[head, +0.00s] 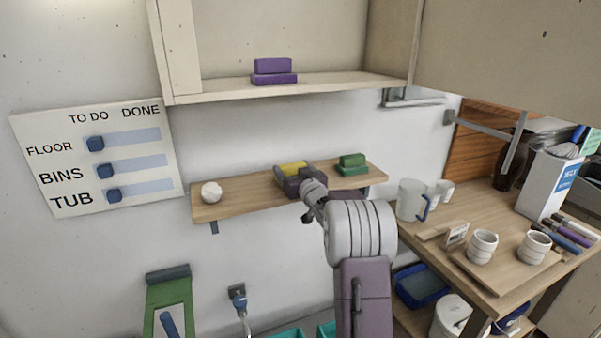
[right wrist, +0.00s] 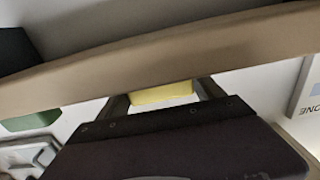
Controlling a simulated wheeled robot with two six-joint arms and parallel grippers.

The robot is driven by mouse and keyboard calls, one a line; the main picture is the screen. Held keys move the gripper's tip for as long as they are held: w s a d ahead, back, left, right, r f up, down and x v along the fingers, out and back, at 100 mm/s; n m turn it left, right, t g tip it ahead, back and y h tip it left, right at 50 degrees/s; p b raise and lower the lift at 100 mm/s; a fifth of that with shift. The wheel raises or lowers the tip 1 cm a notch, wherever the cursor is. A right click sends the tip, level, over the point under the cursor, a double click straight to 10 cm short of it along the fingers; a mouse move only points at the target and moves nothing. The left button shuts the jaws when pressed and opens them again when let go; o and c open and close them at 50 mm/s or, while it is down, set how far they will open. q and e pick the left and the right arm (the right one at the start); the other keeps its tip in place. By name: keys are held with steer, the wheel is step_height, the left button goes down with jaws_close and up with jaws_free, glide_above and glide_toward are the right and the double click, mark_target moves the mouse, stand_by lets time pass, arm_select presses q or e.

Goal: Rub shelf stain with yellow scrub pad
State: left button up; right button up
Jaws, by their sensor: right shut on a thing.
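My right gripper (head: 292,172) is over the wooden wall shelf (head: 240,192), shut on the yellow scrub pad (head: 292,168). In the right wrist view the yellow pad (right wrist: 162,94) shows between the fingers, close to a wooden edge (right wrist: 150,75) that crosses the picture. The gripper body hides part of the pad and the shelf under it. I cannot tell whether the pad touches the shelf. No stain can be made out on the visible part of the shelf. My left gripper is not in view.
A green pad (head: 352,163) lies on the shelf right of my gripper, a crumpled white lump (head: 211,192) at its left end. A purple pad (head: 273,70) sits on the upper shelf (head: 290,88). A bench with a jug (head: 411,200) and cups (head: 482,246) stands right.

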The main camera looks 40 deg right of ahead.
mark_target(272, 185)
steer(key=shift+a, duration=0.25)
steer(key=shift+w+a+f+b, duration=0.2)
steer(key=shift+w+a+b, duration=0.05)
steer(key=shift+a+b, duration=0.45)
steer(key=shift+w+a+r+b, duration=0.1)
steer(key=shift+a+b, duration=0.1)
steer(key=shift+a, duration=0.3)
steer(key=shift+w+a+r+b, duration=0.1)
steer(key=shift+a+b, duration=0.05)
steer(key=shift+a, duration=0.3)
steer(key=shift+w+a+f+b, duration=0.1)
steer(key=shift+a+f+b, duration=0.1)
steer(key=shift+a+b, duration=0.3)
steer(key=shift+w+a+b, duration=0.25)
steer(key=shift+a+b, duration=0.3)
steer(key=shift+a, duration=0.3)
steer(key=shift+w+a+r, duration=0.1)
steer(key=shift+a+r, duration=0.1)
steer(key=shift+a, duration=0.2)
steer(key=shift+d, duration=0.15)
step_height(272, 185, up, 6)
steer(key=p, duration=0.4)
steer(key=shift+p, duration=0.3)
